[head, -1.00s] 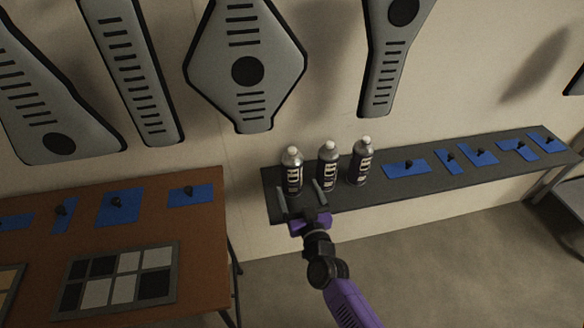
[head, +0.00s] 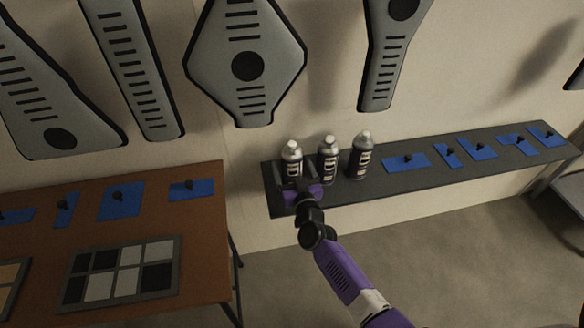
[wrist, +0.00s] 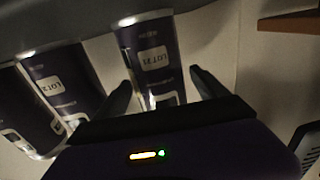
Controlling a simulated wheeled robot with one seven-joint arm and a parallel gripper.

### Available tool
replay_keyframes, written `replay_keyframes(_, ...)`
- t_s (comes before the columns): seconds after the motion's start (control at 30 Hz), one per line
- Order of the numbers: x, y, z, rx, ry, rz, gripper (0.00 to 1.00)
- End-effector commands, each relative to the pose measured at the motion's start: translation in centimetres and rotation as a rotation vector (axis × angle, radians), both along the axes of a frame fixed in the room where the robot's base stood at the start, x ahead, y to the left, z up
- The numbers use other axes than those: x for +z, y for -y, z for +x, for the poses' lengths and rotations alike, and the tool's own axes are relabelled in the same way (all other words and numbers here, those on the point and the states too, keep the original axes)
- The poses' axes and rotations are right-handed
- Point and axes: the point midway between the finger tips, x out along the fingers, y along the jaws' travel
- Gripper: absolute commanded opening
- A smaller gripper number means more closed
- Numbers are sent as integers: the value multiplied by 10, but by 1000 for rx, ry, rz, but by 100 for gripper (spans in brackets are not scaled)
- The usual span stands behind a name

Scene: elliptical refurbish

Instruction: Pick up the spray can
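Three dark spray cans with white caps stand in a row on the dark narrow shelf (head: 400,188): a left can (head: 291,155), a middle can (head: 327,158) and a right can (head: 361,158). My gripper (head: 294,178) is at the left can and hides its lower part in the head view. In the wrist view, the left can (wrist: 150,55) lies between the two dark fingers of my gripper (wrist: 160,85), which are spread apart with gaps beside the can. The neighbouring can (wrist: 62,88) is outside the fingers, and a third can shows at the left edge (wrist: 22,115).
Several blue mats (head: 407,161) with small dark objects lie along the shelf to the right of the cans. A brown table (head: 200,245) with more blue mats and a checkered panel (head: 122,270) stands at the left. Grey panels (head: 247,68) hang on the wall behind.

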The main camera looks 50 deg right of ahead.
Motion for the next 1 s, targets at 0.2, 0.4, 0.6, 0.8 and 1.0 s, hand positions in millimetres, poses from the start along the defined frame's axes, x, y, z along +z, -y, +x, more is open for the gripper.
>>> replay_keyframes(0.2,0,0,0,0,0,0,38)
replay_keyframes(0.4,1,0,0,-1,2,-1,11)
replay_keyframes(0.6,4,0,0,-1,2,0,11)
replay_keyframes(0.8,31,0,0,-1,4,0,11)
replay_keyframes(1.0,67,0,0,-1,4,0,11)
